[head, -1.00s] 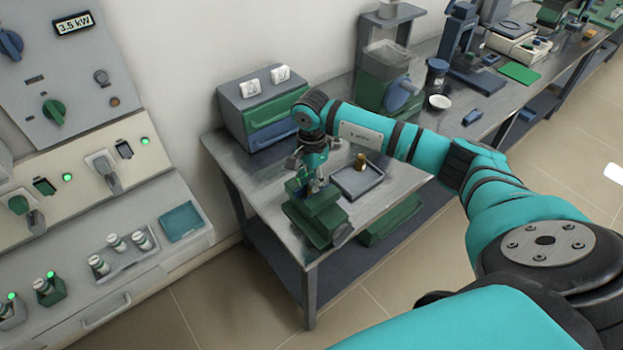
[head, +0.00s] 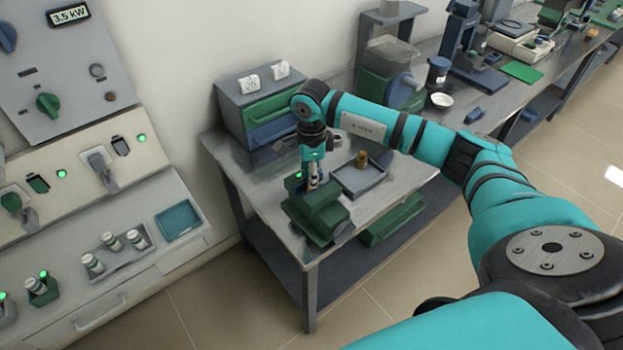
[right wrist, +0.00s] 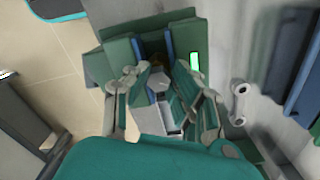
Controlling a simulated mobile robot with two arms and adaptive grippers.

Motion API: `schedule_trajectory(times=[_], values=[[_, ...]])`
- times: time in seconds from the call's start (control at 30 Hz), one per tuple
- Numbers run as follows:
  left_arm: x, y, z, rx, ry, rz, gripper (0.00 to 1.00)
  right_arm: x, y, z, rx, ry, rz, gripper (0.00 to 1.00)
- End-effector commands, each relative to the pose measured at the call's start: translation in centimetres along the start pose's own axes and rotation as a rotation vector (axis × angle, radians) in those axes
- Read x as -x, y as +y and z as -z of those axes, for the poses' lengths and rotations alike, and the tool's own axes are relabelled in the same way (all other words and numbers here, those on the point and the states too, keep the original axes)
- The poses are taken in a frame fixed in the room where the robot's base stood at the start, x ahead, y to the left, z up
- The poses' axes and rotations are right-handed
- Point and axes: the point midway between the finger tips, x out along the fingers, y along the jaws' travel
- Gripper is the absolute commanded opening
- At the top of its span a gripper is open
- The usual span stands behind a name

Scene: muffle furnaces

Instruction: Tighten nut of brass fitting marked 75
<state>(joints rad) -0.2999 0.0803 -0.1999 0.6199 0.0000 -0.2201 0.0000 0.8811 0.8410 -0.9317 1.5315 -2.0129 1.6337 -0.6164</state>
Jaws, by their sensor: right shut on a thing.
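A green vise (head: 318,215) stands on the near corner of the metal bench. My right gripper (head: 314,182) points down over its jaws. In the right wrist view, my right gripper (right wrist: 160,95) has its fingers closed around a small pale hexagonal piece, the nut (right wrist: 158,82), between the vise jaws (right wrist: 122,52). The body of the fitting below is mostly hidden, with only a dark brownish bit showing. Another brass fitting (head: 361,159) stands upright in a grey tray right of the vise. No marking is readable. My left gripper is out of view.
A cabinet with green and blue drawers (head: 262,115) stands behind the vise. The grey tray (head: 372,182) is close on the right. A green-and-grey machine (head: 385,90) stands farther back. A panel with switches and plugs (head: 75,170) is at left.

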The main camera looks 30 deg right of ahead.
Motion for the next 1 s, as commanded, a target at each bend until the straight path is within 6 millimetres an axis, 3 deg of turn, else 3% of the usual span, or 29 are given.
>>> schedule_trajectory(times=[0.4, 1.0], values=[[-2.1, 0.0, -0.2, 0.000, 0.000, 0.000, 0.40, -0.1, -0.3, 0.1, -0.395, -0.002, 0.003, 0.00], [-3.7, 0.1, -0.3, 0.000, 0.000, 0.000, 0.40, 0.0, -0.5, 0.2, -0.965, -0.003, 0.002, 0.00]])
